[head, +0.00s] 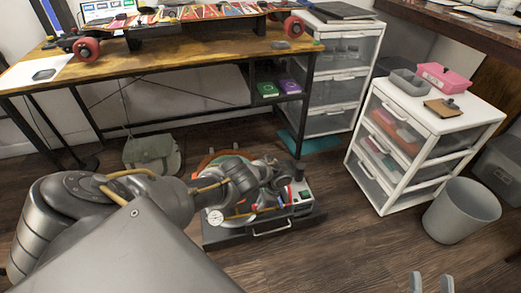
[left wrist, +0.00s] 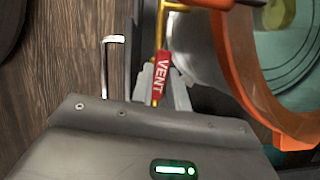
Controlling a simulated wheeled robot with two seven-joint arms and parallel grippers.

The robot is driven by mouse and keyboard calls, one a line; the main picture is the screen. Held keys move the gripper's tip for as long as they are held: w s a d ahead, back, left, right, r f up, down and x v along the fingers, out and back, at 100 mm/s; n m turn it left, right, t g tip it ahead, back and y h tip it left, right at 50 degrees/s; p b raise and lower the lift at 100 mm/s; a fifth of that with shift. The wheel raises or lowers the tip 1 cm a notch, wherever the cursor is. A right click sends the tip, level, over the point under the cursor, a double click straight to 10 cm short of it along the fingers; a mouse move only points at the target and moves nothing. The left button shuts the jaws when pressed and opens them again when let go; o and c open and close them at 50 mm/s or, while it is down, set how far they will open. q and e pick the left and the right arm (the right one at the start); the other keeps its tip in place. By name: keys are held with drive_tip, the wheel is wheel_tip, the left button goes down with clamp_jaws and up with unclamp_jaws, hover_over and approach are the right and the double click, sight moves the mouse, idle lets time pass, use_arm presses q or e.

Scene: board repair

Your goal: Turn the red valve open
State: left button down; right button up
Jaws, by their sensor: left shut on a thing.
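The red valve handle (left wrist: 161,78), marked "VENT", sits on a yellow pipe in the left wrist view. My left gripper (left wrist: 159,84) is shut on it, with a grey finger on each side. The handle runs nearly in line with the fingers. In the head view my left arm reaches over the machine (head: 262,228) on the floor, and the arm hides much of it, including the valve. My right gripper (head: 431,284) shows only as two fingertips at the bottom edge, apart and empty.
The machine has a gauge (head: 215,217) and a metal front handle (head: 270,228). An orange ring (left wrist: 250,85) is close right of the valve. A wooden desk (head: 180,62), a white drawer unit (head: 408,158) and a grey bin (head: 460,212) stand around. Floor between machine and bin is clear.

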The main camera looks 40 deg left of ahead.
use_arm(q)
drive_tip(key=shift+w+d+n, duration=0.1)
drive_tip(key=shift+w+n, duration=0.1)
drive_tip(key=shift+n, duration=0.6)
use_arm(e)
drive_tip(key=shift+d+r+t, duration=0.35)
drive_tip(key=shift+r+t, duration=0.15)
drive_tip(key=shift+t, duration=0.1)
use_arm(q)
drive_tip(key=shift+r+h, duration=0.1)
drive_tip(key=shift+h, duration=0.2)
use_arm(e)
drive_tip(key=shift+r, duration=0.1)
use_arm(q)
drive_tip(key=c, duration=1.4)
unclamp_jaws()
drive_tip(key=shift+o, duration=0.2)
